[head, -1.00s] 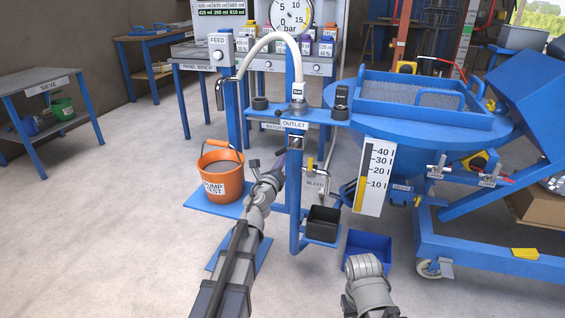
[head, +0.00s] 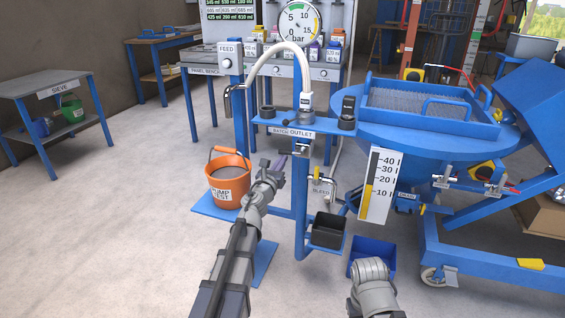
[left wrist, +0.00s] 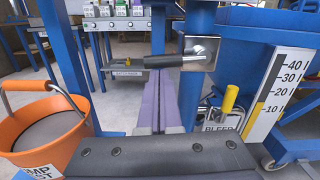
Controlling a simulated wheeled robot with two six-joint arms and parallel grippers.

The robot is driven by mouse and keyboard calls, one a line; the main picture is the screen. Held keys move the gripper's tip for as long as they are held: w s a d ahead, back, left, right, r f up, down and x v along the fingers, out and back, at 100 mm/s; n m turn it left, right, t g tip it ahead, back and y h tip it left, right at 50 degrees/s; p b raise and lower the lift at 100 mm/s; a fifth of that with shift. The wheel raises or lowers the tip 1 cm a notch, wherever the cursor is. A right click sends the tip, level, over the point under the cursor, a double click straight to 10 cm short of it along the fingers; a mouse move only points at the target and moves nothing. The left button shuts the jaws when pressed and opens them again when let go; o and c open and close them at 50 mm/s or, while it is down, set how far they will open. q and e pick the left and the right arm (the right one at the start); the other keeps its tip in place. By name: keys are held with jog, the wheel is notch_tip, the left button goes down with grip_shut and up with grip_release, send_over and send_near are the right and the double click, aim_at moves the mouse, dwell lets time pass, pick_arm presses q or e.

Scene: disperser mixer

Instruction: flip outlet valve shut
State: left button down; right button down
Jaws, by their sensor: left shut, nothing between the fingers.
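The OUTLET label (head: 299,133) sits on the blue stand. Below it is the outlet valve, a square silver block (head: 301,149). In the left wrist view the valve's silver block (left wrist: 203,50) has a lever (left wrist: 161,61) with a dark grip, lying level and reaching left. My left gripper (head: 282,161) is just left of the valve block in the head view. Its purple fingers (left wrist: 160,112) are shut and empty, pointing ahead beneath the lever in the left wrist view. I cannot tell whether they touch it. Of my right arm only links show; its fingers are not visible.
An orange PUMP TEST bucket (head: 229,181) stands left of the post. A white hose (head: 277,50) arches above. The blue post (head: 299,215) is close by.

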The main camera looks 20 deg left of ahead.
pick_arm(q)
jog(key=shift+f, duration=0.1)
dwell(0.6)
jog(key=s+f+b, duration=0.4)
jog(key=s, duration=0.7)
jog(key=shift+w+n, duration=0.1)
jog(key=shift+n, duration=0.2)
